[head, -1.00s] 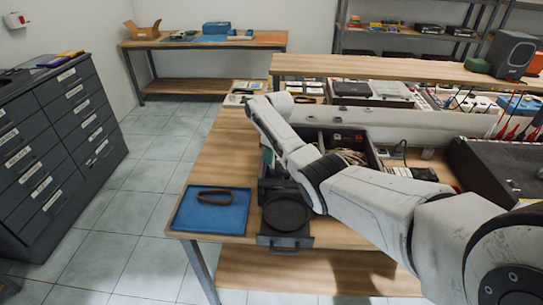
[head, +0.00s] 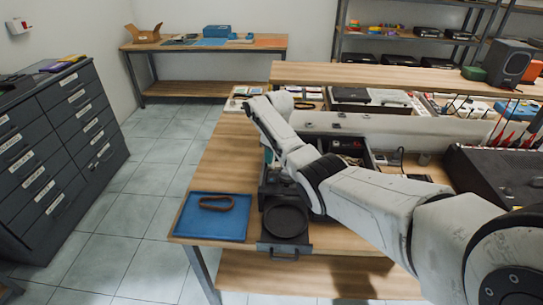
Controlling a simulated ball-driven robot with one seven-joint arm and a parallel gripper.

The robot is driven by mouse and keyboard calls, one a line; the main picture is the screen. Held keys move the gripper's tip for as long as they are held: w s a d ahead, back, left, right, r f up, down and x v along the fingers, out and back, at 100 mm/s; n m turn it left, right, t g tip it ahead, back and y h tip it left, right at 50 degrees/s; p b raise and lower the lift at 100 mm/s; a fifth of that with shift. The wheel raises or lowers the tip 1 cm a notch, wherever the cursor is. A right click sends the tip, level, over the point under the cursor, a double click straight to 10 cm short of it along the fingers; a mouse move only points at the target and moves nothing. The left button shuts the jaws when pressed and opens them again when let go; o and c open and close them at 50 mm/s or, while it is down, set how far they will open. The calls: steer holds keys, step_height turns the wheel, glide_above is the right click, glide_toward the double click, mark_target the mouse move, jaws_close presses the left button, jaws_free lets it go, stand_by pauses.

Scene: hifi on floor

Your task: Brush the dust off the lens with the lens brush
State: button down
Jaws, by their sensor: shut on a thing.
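My arm reaches in from the right in the head view, and its pale far end bends down over the workbench (head: 206,170). My gripper's fingers cannot be made out; they are hidden behind the arm or too small to tell. A dark device with a pulled-out drawer (head: 285,221) stands on the bench just below the arm; the drawer has a round recess. I cannot make out the lens, its dust or the lens brush.
A blue tray (head: 225,229) holding a brown ring-shaped strap (head: 216,202) lies left of the drawer. A dark open case (head: 349,146) and a large black unit (head: 495,172) fill the bench to the right. Drawer cabinets (head: 55,150) stand left, with clear floor (head: 128,219) between.

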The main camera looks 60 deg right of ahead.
steer(key=shift+r+p, duration=0.75)
steer(key=shift+r, duration=3.5)
steer(key=shift+f, duration=0.1)
